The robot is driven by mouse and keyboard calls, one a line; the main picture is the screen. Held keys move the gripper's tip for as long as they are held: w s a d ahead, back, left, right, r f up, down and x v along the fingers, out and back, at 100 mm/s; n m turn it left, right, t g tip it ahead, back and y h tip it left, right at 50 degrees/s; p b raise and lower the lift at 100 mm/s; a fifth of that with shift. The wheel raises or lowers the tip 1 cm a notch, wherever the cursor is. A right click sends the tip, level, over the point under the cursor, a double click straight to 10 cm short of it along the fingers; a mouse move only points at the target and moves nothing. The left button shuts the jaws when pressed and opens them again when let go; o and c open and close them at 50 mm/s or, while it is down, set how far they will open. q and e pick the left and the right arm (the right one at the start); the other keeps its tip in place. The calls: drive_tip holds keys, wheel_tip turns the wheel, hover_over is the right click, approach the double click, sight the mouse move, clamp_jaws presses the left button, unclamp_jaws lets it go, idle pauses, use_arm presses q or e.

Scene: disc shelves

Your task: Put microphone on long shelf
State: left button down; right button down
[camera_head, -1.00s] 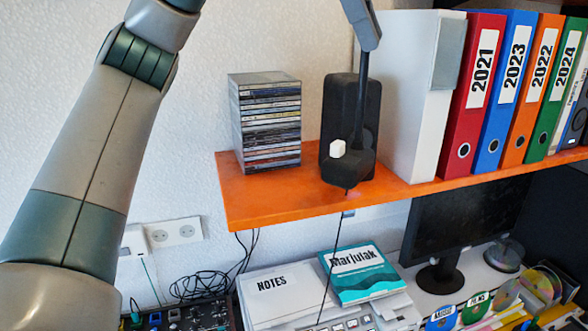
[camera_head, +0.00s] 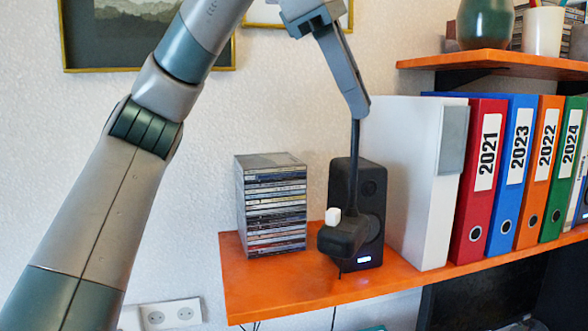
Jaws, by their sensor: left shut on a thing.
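My left gripper (camera_head: 358,110) hangs down from the top of the view, shut on the upper end of the microphone's thin dark stem. The microphone (camera_head: 343,240) is upright, with a black base, a small white block on it and a thin cable below. Its base shows in front of a black speaker on the long orange shelf (camera_head: 270,293). I cannot tell whether the base touches the shelf; it looks raised above it. My right gripper is out of view.
A stack of CD cases (camera_head: 271,205) stands left of the black speaker (camera_head: 371,210). A white box (camera_head: 420,180) and several binders (camera_head: 480,180) fill the shelf's right. Bare shelf shows in front. A shorter orange shelf (camera_head: 490,62) is above right.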

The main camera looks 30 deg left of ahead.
use_arm(q)
drive_tip(key=a+f+p, duration=0.2)
drive_tip(key=a+f, duration=0.4)
drive_tip(key=a, duration=0.4)
drive_tip(key=shift+w, duration=0.15)
wheel_tip(320, 180, down, 4)
drive_tip(key=shift+a+r+p, duration=0.1)
drive_tip(key=shift+p, duration=0.8)
drive_tip(key=shift+f, duration=0.25)
drive_tip(key=c, duration=1.7)
unclamp_jaws()
drive_tip(key=shift+c, duration=0.2)
